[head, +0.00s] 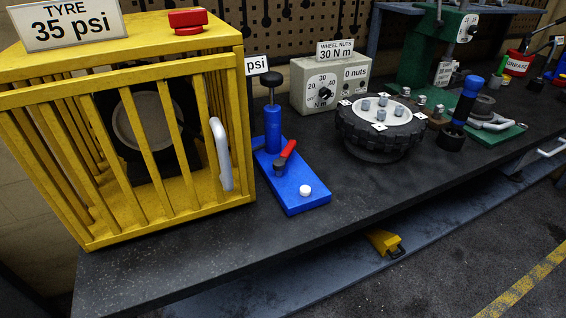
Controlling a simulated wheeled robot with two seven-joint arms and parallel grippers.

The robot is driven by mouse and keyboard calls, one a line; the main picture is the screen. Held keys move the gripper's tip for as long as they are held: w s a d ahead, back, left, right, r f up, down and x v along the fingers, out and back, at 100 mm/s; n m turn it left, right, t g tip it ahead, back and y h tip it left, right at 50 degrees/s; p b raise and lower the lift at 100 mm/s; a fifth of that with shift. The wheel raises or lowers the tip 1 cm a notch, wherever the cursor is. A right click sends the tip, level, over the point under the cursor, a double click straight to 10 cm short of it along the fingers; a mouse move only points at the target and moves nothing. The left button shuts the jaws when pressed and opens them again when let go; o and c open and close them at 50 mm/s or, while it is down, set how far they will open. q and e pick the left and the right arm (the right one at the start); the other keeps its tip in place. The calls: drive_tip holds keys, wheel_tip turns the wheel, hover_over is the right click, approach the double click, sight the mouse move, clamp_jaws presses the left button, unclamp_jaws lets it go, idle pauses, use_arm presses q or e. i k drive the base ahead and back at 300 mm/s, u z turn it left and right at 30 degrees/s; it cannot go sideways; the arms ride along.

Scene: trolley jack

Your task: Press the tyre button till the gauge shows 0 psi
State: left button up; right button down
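A yellow barred cage (125,222) stands at the left of the bench, its barred front across the opening, with a white handle (221,154) at the right. A dark tyre with a grey centre (136,120) is inside, partly hidden by bars. A sign (68,22) on the cage top reads "TYRE 35 psi". A blue base (300,198) beside the cage carries a round white button (305,191), a red lever (287,151) and a blue pump (272,128) with a black top. Neither gripper is in view.
Right of the blue base are a grey wheel-nut box (326,85) reading "30 N m" and "0 nuts", and a wheel (380,126) lying flat. The bench front (245,240) is clear.

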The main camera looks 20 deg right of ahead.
sight(305, 190)
drive_tip(key=u, duration=0.05)
drive_tip(key=k, duration=1.1)
drive_tip(key=z, duration=1.1)
drive_tip(key=i, duration=1.65)
drive_tip(key=u, duration=0.05)
